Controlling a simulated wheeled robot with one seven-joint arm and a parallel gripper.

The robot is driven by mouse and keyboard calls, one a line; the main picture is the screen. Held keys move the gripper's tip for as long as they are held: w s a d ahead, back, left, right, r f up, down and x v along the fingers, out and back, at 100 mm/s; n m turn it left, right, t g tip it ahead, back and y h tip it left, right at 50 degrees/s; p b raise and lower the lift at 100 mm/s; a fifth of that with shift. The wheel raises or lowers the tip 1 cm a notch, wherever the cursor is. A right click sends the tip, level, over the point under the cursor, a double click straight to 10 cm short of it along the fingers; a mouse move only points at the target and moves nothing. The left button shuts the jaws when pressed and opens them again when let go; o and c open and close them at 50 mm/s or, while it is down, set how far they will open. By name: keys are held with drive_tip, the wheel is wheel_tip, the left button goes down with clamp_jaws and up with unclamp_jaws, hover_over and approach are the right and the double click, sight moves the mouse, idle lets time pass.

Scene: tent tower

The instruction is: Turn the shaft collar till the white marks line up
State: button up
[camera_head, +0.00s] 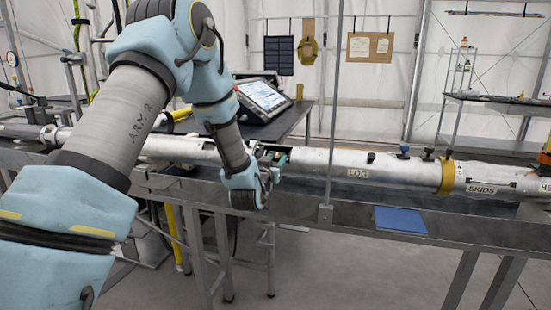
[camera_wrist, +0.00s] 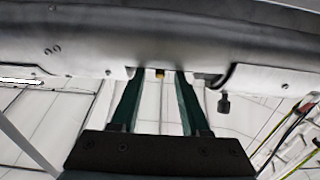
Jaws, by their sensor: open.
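A long silver tube (camera_head: 325,163) runs across the bench, with a cutaway gap beside my gripper (camera_head: 276,157). In the wrist view the tube (camera_wrist: 200,38) fills the top, and my gripper (camera_wrist: 158,78) points at it with two dark green fingers spread apart. I cannot tell whether this piece belongs to the shaft collar. I cannot make out the collar or its white marks in either view; my arm hides part of the tube.
A black knob (camera_wrist: 224,103) sticks out from the tube near the right finger. Several knobs and a yellow band (camera_head: 446,177) sit along the tube to the right. A thin upright post (camera_head: 333,110) stands right of my gripper. A blue pad (camera_head: 400,220) lies at the bench's front.

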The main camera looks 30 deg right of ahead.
clamp_jaws()
idle(0.4)
